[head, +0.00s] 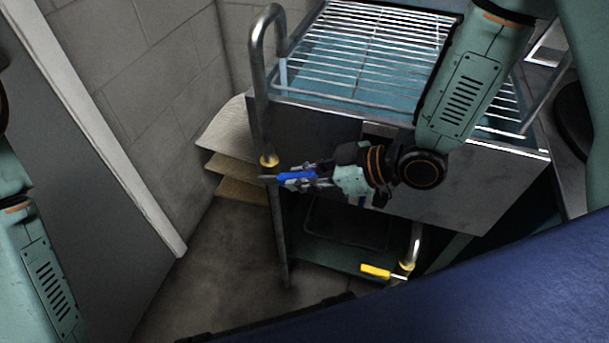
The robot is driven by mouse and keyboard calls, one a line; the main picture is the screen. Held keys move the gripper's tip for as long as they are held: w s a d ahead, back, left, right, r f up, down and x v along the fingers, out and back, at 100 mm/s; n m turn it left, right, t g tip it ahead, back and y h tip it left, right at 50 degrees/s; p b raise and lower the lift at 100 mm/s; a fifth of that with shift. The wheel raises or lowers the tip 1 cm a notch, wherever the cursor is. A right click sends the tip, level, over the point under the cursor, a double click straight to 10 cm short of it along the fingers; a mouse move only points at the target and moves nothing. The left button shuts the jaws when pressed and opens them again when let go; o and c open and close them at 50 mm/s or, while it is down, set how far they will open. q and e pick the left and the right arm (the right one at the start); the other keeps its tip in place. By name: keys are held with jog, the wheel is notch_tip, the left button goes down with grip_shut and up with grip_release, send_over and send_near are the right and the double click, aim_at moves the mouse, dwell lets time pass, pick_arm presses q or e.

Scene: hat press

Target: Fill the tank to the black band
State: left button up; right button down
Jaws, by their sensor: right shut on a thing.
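A blue lever (298,176) sits beside a brass collar (269,161) at the foot of a bent steel pipe (256,70). My right gripper (290,178) is shut on the blue lever, reaching it from the right. A yellow lever (375,271) sits lower, beside another brass collar (407,266) on a second steel pipe (416,240). A grey metal unit (470,185) has a wire rack on top, with a teal surface under it. I cannot tell which part is the tank, and I make out no black band. My left gripper is out of view.
Stacked pale sheets (235,165) stick out left of the unit, near the block wall (130,60). A grey panel with a white edge (105,140) stands at the left. A dark blue surface (480,290) crosses the lower right. Some brown floor (200,260) is clear.

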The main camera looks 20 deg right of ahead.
jog(key=shift+s+f, duration=0.1)
jog(key=c, duration=1.2)
grip_release()
jog(key=shift+a, duration=0.1)
jog(key=shift+s+d+r, duration=0.1)
jog(key=shift+d+r, duration=0.35)
jog(key=shift+d, duration=0.1)
jog(key=shift+v, duration=3.05)
jog(key=shift+s+f, duration=0.1)
jog(key=shift+s, duration=0.1)
